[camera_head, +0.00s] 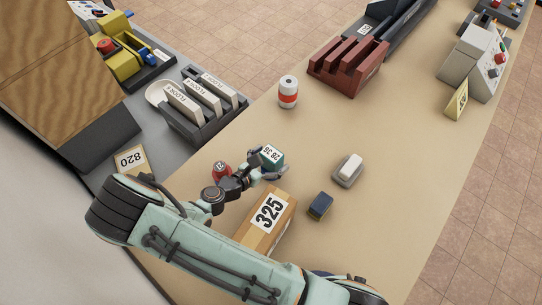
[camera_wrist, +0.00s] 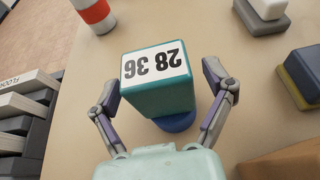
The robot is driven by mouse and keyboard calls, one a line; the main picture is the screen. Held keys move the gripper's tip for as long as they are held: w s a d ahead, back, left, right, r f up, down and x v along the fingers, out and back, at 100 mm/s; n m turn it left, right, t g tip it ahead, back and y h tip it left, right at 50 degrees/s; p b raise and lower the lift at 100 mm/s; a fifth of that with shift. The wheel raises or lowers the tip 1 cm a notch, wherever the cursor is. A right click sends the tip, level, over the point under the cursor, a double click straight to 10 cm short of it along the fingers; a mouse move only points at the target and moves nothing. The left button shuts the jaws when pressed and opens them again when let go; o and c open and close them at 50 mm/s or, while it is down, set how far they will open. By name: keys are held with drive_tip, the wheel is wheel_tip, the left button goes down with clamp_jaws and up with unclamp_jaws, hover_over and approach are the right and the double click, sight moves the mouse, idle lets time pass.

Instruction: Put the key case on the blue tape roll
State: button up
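A teal box-shaped case (camera_head: 271,157), which I take to be the key case, carries a white label reading "28 36". In the wrist view the case (camera_wrist: 160,98) stands between my fingers. A round blue thing, likely the blue tape roll (camera_wrist: 177,122), shows under its near lower edge. The case covers most of it, and I cannot tell whether the two touch. My gripper (camera_wrist: 162,78) is open, with a finger spread on each side of the case and a visible gap on the right. In the head view my gripper (camera_head: 268,172) partly hides the case.
A box marked 325 (camera_head: 268,218), a navy block (camera_head: 320,206) and a white-topped grey block (camera_head: 348,169) stand nearby. A red item (camera_head: 222,168) is left of my gripper. A red-and-white cylinder (camera_head: 288,92) and a red rack (camera_head: 348,66) stand farther back.

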sight(266, 162)
drive_tip(key=shift+r, duration=0.15)
drive_tip(key=v, duration=0.7)
drive_tip(key=shift+s+a+r, duration=0.15)
idle(0.4)
